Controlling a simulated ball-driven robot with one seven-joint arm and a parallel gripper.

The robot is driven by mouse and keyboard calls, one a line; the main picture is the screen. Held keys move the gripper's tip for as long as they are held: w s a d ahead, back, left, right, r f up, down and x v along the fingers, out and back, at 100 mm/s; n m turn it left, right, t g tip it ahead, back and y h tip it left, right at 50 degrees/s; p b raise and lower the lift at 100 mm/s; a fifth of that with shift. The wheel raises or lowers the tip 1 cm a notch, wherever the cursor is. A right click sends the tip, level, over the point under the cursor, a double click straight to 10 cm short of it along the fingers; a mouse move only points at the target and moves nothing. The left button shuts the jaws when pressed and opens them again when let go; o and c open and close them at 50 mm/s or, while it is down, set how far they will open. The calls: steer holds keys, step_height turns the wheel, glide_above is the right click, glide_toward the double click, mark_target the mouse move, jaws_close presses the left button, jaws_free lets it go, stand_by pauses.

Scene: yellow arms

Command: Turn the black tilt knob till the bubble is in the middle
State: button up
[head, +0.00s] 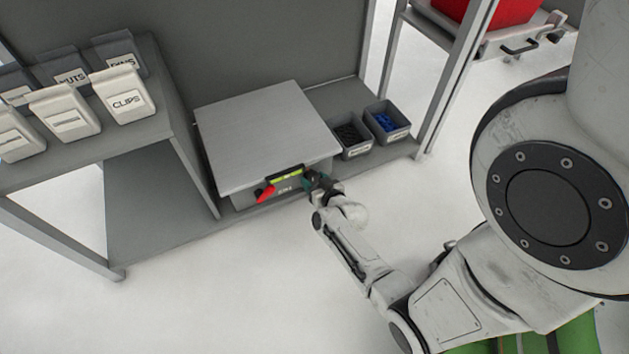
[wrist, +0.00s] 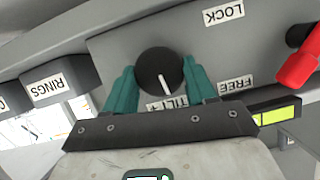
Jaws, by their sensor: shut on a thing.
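The black tilt knob (wrist: 158,64) is on the grey front panel, with a white pointer line on its face and a "TILT" label beside it, partly hidden. My gripper (wrist: 163,80) has its teal fingers shut on the knob, one on each side. In the head view my gripper (head: 314,181) is at the right part of the front of a grey flat-topped unit (head: 262,135). The yellow-green level vial (wrist: 278,115) is right of the gripper in the wrist view, and it also shows in the head view (head: 287,175). I cannot make out where its bubble sits.
A red lever (wrist: 299,62) is on the same panel near the "LOCK" and "FREE" labels. Right of the unit stand a bin of dark parts (head: 352,136) and a bin of blue parts (head: 387,122). Labelled bins, one "CLIPS" (head: 123,95), stand on the left shelf.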

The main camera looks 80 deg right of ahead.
steer(key=shift+s+f+m+t+y, duration=0.1)
steer(key=shift+m+t+y, duration=0.2)
steer(key=shift+m, duration=0.1)
stand_by(0.4)
steer(key=o, duration=1)
steer(key=shift+o, duration=0.2)
steer(key=p+v, duration=0.6)
steer(key=v, duration=0.4)
steer(key=shift+s+a+r, duration=0.2)
steer(key=shift+a, duration=0.1)
